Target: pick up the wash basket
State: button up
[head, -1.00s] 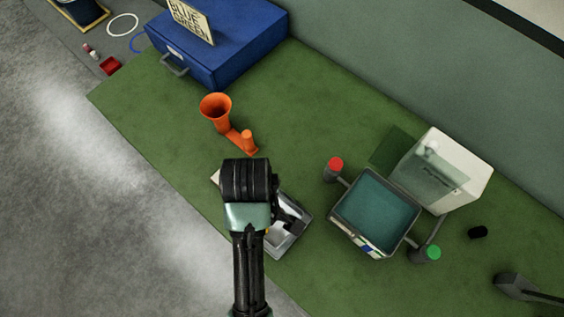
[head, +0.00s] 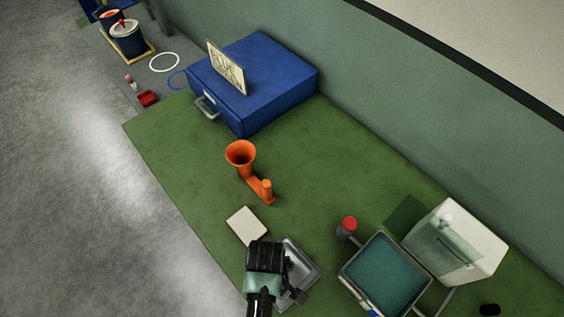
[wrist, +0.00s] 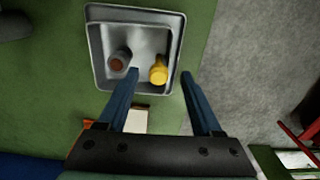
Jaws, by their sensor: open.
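I cannot tell for sure which thing is the wash basket; no basket with a clear handle shows. A square metal tray (head: 309,273) lies on the green surface, partly hidden by my arm in the head view. In the wrist view the tray (wrist: 102,66) holds a yellow-capped piece (wrist: 158,72) and a grey cylinder with a brown end (wrist: 119,61). My gripper (wrist: 160,74) is open, its blue fingers apart and empty, over the tray's near part. A square basin with a teal inside (head: 385,272) stands to the right, beside a red-topped post (head: 348,227).
A pale block (head: 247,227) and an orange funnel piece (head: 246,163) lie beyond my gripper. A blue case (head: 262,85) with a sign (head: 226,68) stands farther back. A translucent white box (head: 455,243) is at right. Grey floor (head: 110,220) at left is clear.

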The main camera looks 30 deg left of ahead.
jog(key=shift+f, duration=1)
grip_shut()
jog(key=shift+w, duration=0.1)
dwell(0.6)
